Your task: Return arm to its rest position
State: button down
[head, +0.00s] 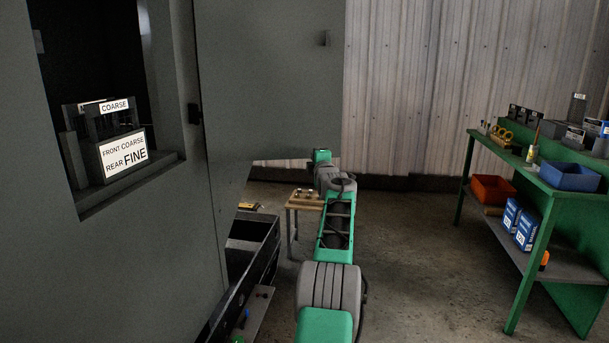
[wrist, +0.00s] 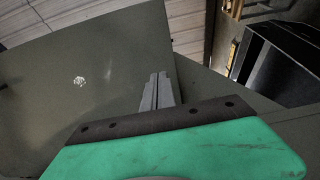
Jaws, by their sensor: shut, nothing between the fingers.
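My gripper (wrist: 158,78) shows in the wrist view as two grey fingers side by side, shut with nothing between them. Behind the fingers is a flat grey-green panel (wrist: 110,85). In the head view my green and grey arm stretches forward from the bottom centre, with its far end by the lower edge of the open cabinet door (head: 270,80). The fingers cannot be made out there. At left, the cabinet opening holds dark filter-like parts, one with a COARSE label (head: 115,105), behind a holder marked FRONT COARSE, REAR FINE (head: 124,155).
A small wooden stand (head: 303,202) is just beyond my arm. A dark open box (head: 250,245) lies left of the arm, below the door. A green workbench (head: 530,190) with a blue bin (head: 570,178) stands at right. The concrete floor (head: 420,260) between is clear.

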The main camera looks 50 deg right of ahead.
jog(key=s+d, duration=0.5)
jog(key=s, duration=0.3)
jog(key=s+a+f+m+g+y, duration=0.1)
jog(key=s+f+m+g+y, duration=0.15)
jog(key=f+m, duration=0.75)
jog(key=s+a+f+m+g+y, duration=0.15)
jog(key=s+f+m+g, duration=0.25)
jog(key=f, duration=1.2)
jog(key=s+a+f+m+g+y, duration=0.2)
jog(key=s+a+f+m+y, duration=0.15)
jog(key=a+f, duration=0.35)
jog(key=s+a+f+m+g+y, duration=0.1)
jog(key=s+a+f+m+y, duration=0.1)
jog(key=s+a+f, duration=0.35)
jog(key=a+r+g+y+p, duration=0.2)
jog(key=a, duration=1.6)
jog(key=a+r+g+y+p, duration=0.2)
jog(key=a+y, duration=0.1)
jog(key=a, duration=1.6)
jog(key=w+a+r+n+t+h+p, duration=0.1)
jog(key=w+a+r+n+t+p, duration=0.1)
jog(key=a+r+n, duration=0.3)
jog(key=w+a+r+n+t+p, duration=0.2)
jog(key=a+r+n, duration=0.3)
jog(key=a+r, duration=0.7)
jog(key=a, duration=0.8)
jog(key=shift+w+a+r+h, duration=0.15)
jog(key=shift+w+h, duration=0.1)
jog(key=shift+h, duration=0.1)
